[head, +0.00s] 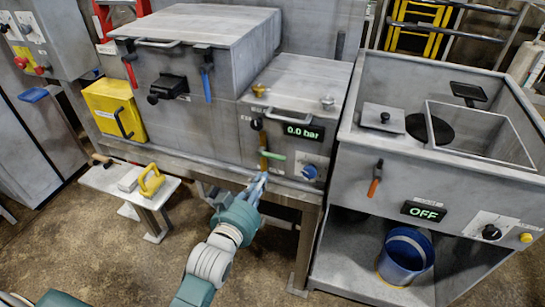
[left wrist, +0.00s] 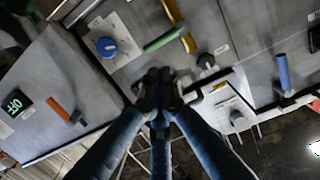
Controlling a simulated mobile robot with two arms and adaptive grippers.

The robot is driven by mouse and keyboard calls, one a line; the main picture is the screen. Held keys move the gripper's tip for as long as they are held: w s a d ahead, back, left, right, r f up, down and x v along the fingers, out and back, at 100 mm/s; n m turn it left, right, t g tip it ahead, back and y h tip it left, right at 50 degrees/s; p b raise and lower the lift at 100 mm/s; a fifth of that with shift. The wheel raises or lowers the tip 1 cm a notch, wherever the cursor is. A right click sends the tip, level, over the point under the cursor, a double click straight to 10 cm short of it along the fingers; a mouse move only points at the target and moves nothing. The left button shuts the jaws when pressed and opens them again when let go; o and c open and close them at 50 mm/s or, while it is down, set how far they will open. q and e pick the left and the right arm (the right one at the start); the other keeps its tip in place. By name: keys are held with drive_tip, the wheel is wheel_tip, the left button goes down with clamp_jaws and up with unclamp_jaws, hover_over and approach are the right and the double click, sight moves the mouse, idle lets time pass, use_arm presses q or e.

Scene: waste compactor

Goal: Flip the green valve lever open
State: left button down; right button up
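The green valve lever (head: 275,155) sticks out to the right from an upright yellow pipe (head: 263,143) on the grey front panel, roughly level. In the left wrist view, the green lever (left wrist: 163,40) shows beside the yellow pipe (left wrist: 188,42). My left gripper (head: 262,180) is just below the lever in the head view, apart from it as far as I can tell. In the left wrist view, its fingertips (left wrist: 159,84) are together with nothing visible between them. My right gripper is in neither view.
A display reading 0.0 bar (head: 303,132) is above the lever, and a blue knob (head: 309,171) is to its right. An orange-handled lever (head: 375,180) is on the neighbouring sink unit. A low bench (head: 118,181) stands at left.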

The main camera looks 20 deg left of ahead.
use_arm(q)
drive_tip(key=shift+t, duration=0.4)
drive_tip(key=r, duration=0.4)
drive_tip(key=shift+a+r, duration=0.2)
drive_tip(key=shift+a, duration=0.05)
drive_tip(key=p, duration=0.2)
hover_over(273, 155)
drive_tip(key=s, duration=0.3)
drive_tip(key=shift+w+d+f+p, duration=0.1)
drive_tip(key=shift+d+f+p, duration=0.1)
drive_tip(key=shift+f, duration=0.95)
drive_tip(key=shift+w+d+f+p, duration=0.1)
drive_tip(key=shift+f+p, duration=0.05)
drive_tip(key=shift+f, duration=0.95)
